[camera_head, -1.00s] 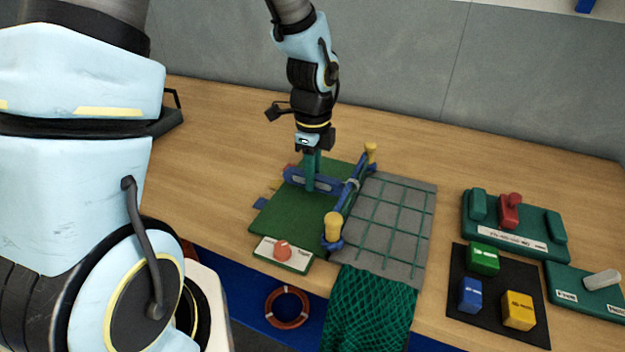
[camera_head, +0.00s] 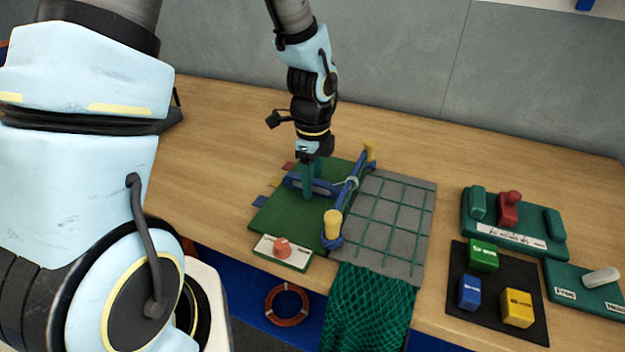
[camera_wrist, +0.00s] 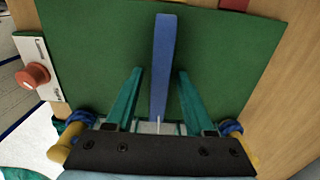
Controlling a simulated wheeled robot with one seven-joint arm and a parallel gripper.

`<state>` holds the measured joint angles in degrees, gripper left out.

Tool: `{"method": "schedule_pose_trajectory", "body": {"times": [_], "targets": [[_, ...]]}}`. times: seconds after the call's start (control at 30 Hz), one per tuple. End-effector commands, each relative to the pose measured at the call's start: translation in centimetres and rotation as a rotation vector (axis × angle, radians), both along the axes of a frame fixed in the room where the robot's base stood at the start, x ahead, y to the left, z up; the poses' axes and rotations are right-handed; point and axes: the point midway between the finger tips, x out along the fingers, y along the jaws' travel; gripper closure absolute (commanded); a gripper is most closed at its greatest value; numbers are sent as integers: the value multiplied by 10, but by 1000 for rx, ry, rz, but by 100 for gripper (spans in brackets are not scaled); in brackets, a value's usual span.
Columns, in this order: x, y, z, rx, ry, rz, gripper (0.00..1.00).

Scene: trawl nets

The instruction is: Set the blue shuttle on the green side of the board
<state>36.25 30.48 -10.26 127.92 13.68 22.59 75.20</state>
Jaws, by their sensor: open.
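The blue shuttle (camera_head: 294,183) lies on the green side (camera_head: 279,213) of the board, left of the blue rail with yellow-knobbed ends (camera_head: 352,195). My gripper (camera_head: 312,190) is over the shuttle with its teal fingers pointing down. In the wrist view the long, narrow shuttle (camera_wrist: 162,65) runs between the two spread fingers (camera_wrist: 157,80), with a visible gap on each side. The green side (camera_wrist: 85,45) shows around it. The shuttle's near end is partly hidden by the gripper.
The board's grey side (camera_head: 385,215) with a green grid is right of the rail, and a green net (camera_head: 368,308) hangs off the front edge. A red button (camera_head: 281,246) is at front left. Coloured blocks sit on a black mat (camera_head: 455,310) at right.

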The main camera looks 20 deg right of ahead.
Motion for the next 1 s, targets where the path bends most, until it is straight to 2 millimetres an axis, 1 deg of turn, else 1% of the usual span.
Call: {"method": "schedule_pose_trajectory", "body": {"times": [0.17,0.27,0.5,0.6,0.7,0.83,1.0], "targets": [[1,0,7,-2,-2,0,46],[2,0,20,-4,-4,2,46],[2,0,71,-5,-5,2,46],[1,0,90,-3,-5,2,46],[1,-1,106,-3,-4,1,46],[1,0,118,-1,-1,1,46],[0,0,123,0,0,0,46]]}}
